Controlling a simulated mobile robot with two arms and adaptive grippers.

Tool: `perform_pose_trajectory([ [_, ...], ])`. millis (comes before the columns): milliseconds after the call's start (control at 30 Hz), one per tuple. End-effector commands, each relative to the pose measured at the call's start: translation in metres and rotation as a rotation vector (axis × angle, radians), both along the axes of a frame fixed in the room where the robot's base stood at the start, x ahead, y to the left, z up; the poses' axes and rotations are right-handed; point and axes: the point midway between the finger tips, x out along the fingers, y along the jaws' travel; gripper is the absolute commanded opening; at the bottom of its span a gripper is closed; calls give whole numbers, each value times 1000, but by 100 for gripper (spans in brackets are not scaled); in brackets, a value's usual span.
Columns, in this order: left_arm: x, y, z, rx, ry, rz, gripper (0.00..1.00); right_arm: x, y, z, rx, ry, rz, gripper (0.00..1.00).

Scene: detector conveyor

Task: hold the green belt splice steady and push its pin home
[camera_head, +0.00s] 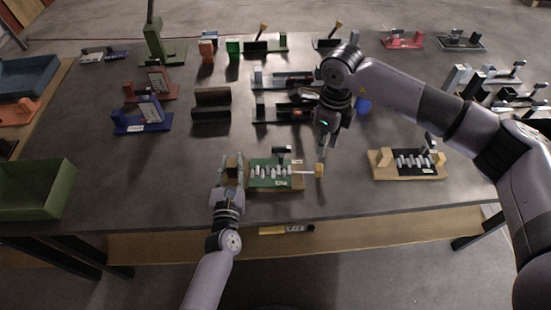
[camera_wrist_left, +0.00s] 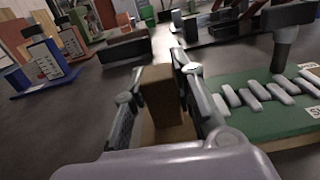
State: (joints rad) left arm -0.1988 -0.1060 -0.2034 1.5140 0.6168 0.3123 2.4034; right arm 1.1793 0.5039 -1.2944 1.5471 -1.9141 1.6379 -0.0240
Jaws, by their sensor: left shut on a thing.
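The green belt splice (camera_head: 262,183) lies at the table's front edge, with a row of grey hinge knuckles. It also shows in the left wrist view (camera_wrist_left: 255,122). My left gripper (camera_head: 231,171) is shut on the wooden block (camera_wrist_left: 165,98) at the splice's left end, one finger on each side. The pin (camera_head: 303,172) sticks out of the right end of the knuckles, with a wooden knob (camera_head: 319,171) on its outer end. My right gripper (camera_head: 322,156) points down at the knob, just behind or above it. I cannot tell whether it touches the knob or how far its fingers are apart.
A black splice on a wooden base (camera_head: 408,177) lies to the right. A green bin (camera_head: 66,190) stands at the left. Dark blocks (camera_head: 211,114) and black fixtures (camera_head: 270,110) stand behind. The table is clear between the green bin and my left gripper.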

Motion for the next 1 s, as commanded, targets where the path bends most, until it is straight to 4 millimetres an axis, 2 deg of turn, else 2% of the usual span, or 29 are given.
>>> perform_pose_trajectory([
  [167, 0, 1, 0, 1, 0, 1, 0, -1, -4, -2, 17, 8, 18, 8],
  [300, 0, 1, 0, 1, 0, 1, 0, -3, -21, -7, 86, 31, 98, 0],
  [700, 0, 0, 0, 1, 0, 0, 0, -6, -101, -10, 336, -49, 455, 0],
  [833, 0, 0, 0, 1, 0, 0, 0, -6, -117, -8, 361, -87, 523, 0],
  [1000, 0, 0, 0, 1, 0, -1, 0, -6, -124, -7, 372, -108, 557, 0],
])
